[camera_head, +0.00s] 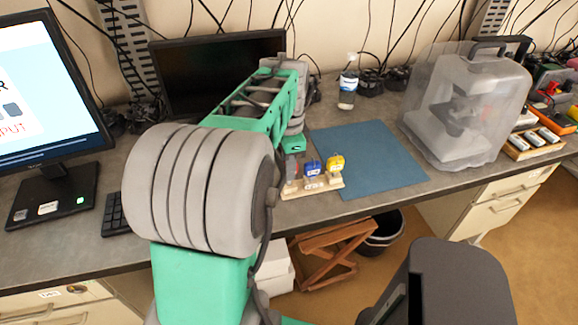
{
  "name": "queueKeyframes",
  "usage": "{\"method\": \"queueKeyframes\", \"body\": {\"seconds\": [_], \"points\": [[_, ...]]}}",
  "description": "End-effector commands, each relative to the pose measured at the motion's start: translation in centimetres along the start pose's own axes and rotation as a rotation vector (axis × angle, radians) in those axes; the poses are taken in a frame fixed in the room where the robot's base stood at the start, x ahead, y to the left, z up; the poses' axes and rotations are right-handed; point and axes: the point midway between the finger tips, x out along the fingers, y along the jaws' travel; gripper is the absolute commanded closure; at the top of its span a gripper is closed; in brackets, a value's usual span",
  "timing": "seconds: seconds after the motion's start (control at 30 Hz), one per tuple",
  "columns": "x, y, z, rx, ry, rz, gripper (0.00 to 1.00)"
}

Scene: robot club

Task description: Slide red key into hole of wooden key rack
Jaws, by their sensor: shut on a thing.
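The wooden key rack (318,187) lies near the front edge of the desk, partly on the blue mat. A blue key (313,168) and a yellow key (336,162) stand upright in it, at its middle and right. My gripper (292,166) is at the left end of the rack, low over it, and mostly hidden by my own arm. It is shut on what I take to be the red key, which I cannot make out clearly. The left end of the rack and its hole there are hidden too, so I cannot tell whether the key is in the hole.
The blue mat (368,158) is clear right of the rack. A translucent case (466,105) stands to the right. A dark monitor (215,68) is behind my arm; a lit monitor (45,95) and keyboard (114,214) are at left.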

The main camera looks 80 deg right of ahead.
Motion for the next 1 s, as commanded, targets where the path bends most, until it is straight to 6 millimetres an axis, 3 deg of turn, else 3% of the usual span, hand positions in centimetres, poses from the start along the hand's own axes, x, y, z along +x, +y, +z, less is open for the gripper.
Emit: {"method": "queueKeyframes", "body": {"seconds": [1.0], "points": [[1.3,0.0,0.0,0.000,0.000,0.001,1.00]]}}
